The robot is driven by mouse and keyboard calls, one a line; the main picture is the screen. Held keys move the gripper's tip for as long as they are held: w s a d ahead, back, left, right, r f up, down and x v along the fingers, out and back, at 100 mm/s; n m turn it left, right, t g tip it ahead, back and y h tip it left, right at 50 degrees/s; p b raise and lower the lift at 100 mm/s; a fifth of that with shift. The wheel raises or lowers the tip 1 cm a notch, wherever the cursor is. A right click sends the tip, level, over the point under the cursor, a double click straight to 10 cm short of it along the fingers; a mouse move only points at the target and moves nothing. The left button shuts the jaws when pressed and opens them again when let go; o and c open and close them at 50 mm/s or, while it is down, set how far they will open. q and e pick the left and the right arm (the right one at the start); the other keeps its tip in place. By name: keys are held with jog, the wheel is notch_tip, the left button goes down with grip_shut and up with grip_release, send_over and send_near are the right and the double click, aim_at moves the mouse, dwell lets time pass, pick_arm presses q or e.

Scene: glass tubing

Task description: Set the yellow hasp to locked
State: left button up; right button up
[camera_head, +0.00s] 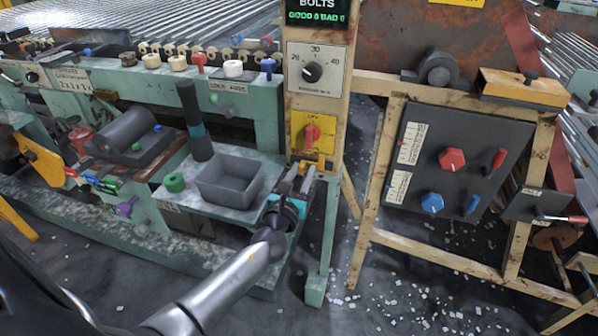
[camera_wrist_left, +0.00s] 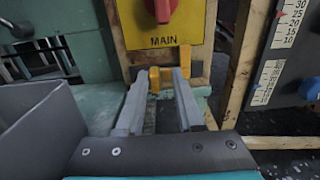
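The yellow hasp (camera_wrist_left: 185,62) is a small yellow piece on the wooden post, just below the yellow MAIN switch plate (camera_wrist_left: 165,28) with its red knob (camera_wrist_left: 162,8). In the head view the plate (camera_head: 325,122) shows on the post, with the hasp (camera_head: 318,160) small and partly hidden below it. My left gripper (camera_wrist_left: 164,80) points at the hasp with its fingers apart. Some yellow shows between and behind the fingertips; I cannot tell whether they touch it. The gripper also shows in the head view (camera_head: 296,180). My right gripper is not in view.
A grey open bin (camera_head: 230,180) stands left of my left gripper on the green bench. A dial panel (camera_head: 318,69) is above the switch plate. A dark panel with red and blue knobs (camera_head: 440,172) stands to the right. Debris-strewn floor lies between.

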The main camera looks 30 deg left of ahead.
aim_at(302, 170)
pick_arm(q)
jog(key=shift+o, duration=0.7)
jog(key=shift+a, duration=0.1)
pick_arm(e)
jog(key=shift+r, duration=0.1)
pick_arm(q)
jog(key=shift+s, duration=0.55)
jog(key=v, duration=0.2)
jog(key=shift+s+p, duration=0.25)
jog(key=shift+p, duration=0.1)
jog(key=v, duration=1.1)
jog(key=shift+s+d+p, duration=0.3)
jog(key=shift+d+p, duration=0.05)
jog(key=shift+p, duration=0.1)
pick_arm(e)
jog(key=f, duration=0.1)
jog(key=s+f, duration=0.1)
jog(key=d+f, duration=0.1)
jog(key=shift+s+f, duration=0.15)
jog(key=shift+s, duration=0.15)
